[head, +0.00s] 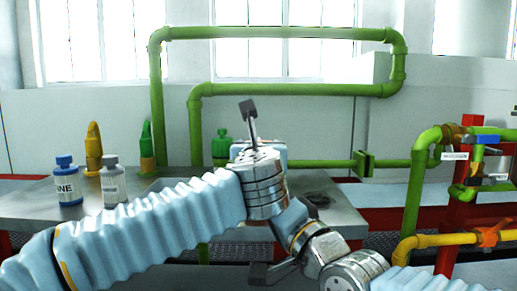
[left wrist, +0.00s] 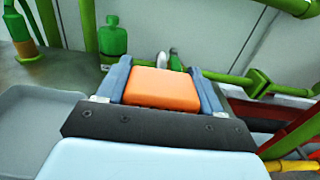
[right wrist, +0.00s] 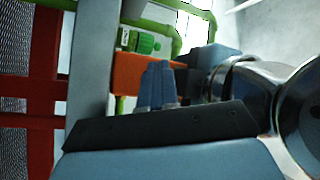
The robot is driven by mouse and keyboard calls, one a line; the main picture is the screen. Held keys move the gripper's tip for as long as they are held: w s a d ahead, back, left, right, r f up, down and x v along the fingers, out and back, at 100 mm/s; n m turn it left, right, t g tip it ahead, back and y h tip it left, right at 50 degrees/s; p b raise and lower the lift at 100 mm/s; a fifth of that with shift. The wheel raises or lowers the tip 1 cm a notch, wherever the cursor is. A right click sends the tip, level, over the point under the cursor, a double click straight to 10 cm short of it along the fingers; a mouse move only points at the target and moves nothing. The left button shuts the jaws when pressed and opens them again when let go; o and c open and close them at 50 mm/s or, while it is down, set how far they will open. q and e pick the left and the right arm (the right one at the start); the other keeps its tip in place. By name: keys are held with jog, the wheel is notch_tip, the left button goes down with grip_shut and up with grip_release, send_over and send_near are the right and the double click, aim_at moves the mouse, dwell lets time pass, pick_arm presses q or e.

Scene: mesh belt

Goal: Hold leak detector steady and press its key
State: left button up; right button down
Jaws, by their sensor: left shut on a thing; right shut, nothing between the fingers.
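An orange block (left wrist: 163,88), apparently the leak detector, sits between the two blue-grey fingers of my left gripper (left wrist: 163,76), which is shut on it. In the right wrist view its orange side (right wrist: 134,78) shows behind my right gripper (right wrist: 157,72). The right fingers are shut together with nothing between them. Their tips overlap the orange side in the picture; I cannot tell whether they touch it. I cannot make out the key. In the head view my arms hide the detector and both sets of fingertips.
A grey table (head: 330,212) is below my arms. White bottles with blue (head: 66,182) and grey (head: 112,184) caps, a yellow-orange container (head: 93,150) and a green bottle (head: 221,150) stand on it. Green pipes (head: 290,90) rise behind; a red frame with valves (head: 470,195) stands right.

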jog(key=shift+w, duration=0.1)
jog(key=shift+w, duration=0.3)
pick_arm(q)
jog(key=shift+s, duration=0.1)
jog(key=shift+s+r, duration=0.1)
pick_arm(e)
jog(key=shift+w+d, duration=0.1)
jog(key=shift+w, duration=0.1)
jog(key=shift+f, duration=0.1)
jog(key=shift+s+f, duration=0.3)
dwell(0.3)
pick_arm(q)
jog(key=shift+w, duration=0.2)
jog(key=o, duration=1.2)
pick_arm(e)
jog(key=s, duration=0.6)
jog(key=shift+r, duration=0.25)
